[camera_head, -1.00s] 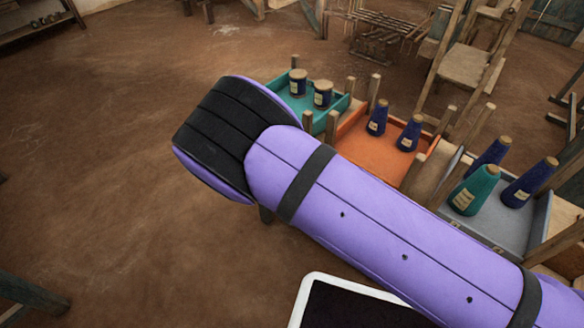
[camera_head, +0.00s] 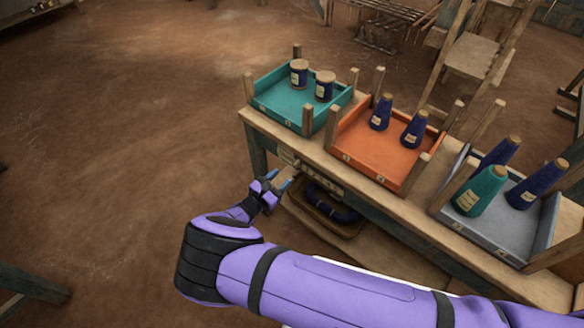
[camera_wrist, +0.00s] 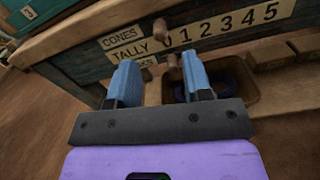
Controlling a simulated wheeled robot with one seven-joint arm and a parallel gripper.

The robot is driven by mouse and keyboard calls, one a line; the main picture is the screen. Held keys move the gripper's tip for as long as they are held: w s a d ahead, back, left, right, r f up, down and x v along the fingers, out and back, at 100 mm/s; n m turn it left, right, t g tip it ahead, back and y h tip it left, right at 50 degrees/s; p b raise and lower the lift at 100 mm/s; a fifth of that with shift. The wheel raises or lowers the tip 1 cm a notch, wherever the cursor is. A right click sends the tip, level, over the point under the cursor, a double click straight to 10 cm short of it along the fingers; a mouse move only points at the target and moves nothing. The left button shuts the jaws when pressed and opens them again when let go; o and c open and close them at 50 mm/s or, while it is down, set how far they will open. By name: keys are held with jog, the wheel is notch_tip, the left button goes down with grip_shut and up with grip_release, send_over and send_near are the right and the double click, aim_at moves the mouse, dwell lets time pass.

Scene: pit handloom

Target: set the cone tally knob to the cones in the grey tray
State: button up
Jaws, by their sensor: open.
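The grey tray (camera_head: 497,232) sits on the bench at right and holds three cones: one teal cone (camera_head: 481,192) and two dark blue cones (camera_head: 499,152) (camera_head: 537,184). In the wrist view, a board (camera_wrist: 225,25) on the bench front reads "CONES TALLY" with numerals 0 to 5. Small wooden knobs (camera_wrist: 159,28) (camera_wrist: 173,62) show near the left end of the numerals; I cannot tell which is the cone tally knob. My gripper (camera_wrist: 160,76) is open and empty, its blue fingers just below the board. In the head view, my gripper (camera_head: 283,186) is beside the bench front.
A teal tray (camera_head: 285,112) with two dark spools and an orange tray (camera_head: 375,155) with two dark blue cones stand to the left on the bench (camera_head: 400,205). Wooden posts rise around the trays. Bare floor (camera_head: 110,170) lies at left.

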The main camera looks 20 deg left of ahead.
aim_at(297, 164)
jog(key=x, duration=0.6)
jog(key=shift+w, duration=0.1)
grip_shut()
